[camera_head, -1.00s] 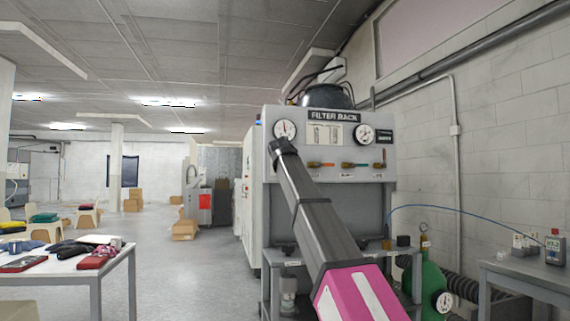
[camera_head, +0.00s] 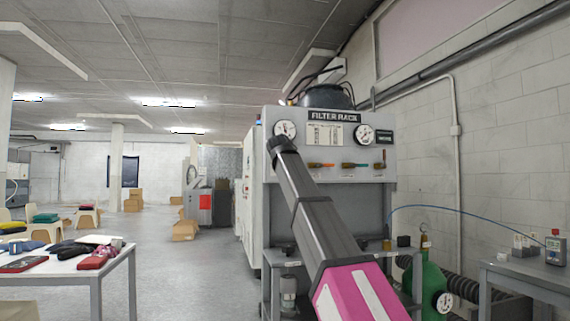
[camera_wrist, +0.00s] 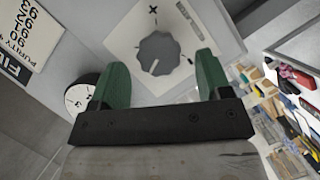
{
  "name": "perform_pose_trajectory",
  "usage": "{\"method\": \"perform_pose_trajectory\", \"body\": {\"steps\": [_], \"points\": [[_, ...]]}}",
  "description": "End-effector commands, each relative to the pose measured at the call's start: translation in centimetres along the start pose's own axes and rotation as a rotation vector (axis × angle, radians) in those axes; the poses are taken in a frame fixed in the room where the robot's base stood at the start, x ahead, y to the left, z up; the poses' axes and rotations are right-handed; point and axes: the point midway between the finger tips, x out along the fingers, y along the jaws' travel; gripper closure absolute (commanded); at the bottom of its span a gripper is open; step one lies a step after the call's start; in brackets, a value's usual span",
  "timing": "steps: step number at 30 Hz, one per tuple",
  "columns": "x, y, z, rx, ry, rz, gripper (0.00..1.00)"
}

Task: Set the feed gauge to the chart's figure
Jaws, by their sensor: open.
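The filter rack (camera_head: 258,150) is a grey panel with two round white gauges, the left gauge (camera_head: 286,129) and the right gauge (camera_head: 364,134). A white chart (camera_head: 325,135) is between them. My gripper (camera_head: 281,146) is just below the left gauge in the head view. In the wrist view, my gripper (camera_wrist: 160,66) is open, with one green finger on each side of a round grey knob (camera_wrist: 160,52). I cannot tell whether the fingers touch it. A white dial (camera_wrist: 79,96) shows left of the left finger, partly hidden. A printed chart (camera_wrist: 30,38) is cut off at the upper left.
Valve handles (camera_head: 350,165) with coloured grips line the rack's lower panel. A green cylinder (camera_head: 432,280) stands below right. A side table (camera_head: 520,268) is at the right and a cluttered table (camera_head: 60,262) at the left.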

Motion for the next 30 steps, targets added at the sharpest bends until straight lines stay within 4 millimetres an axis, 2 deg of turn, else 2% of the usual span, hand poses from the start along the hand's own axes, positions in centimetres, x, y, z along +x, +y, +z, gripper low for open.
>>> {"method": "perform_pose_trajectory", "body": {"steps": [1, 6, 12, 30], "points": [[-1.2, -0.1, 0.1, 0.000, 0.001, 0.001, 0.29], [-4.5, -0.1, 0.2, 0.000, 0.001, 0.001, 0.29], [-7.2, -0.1, 0.1, 0.000, 0.000, 0.000, 0.29], [-7.5, 0.0, 0.0, 0.000, -0.001, 0.000, 0.29]]}}
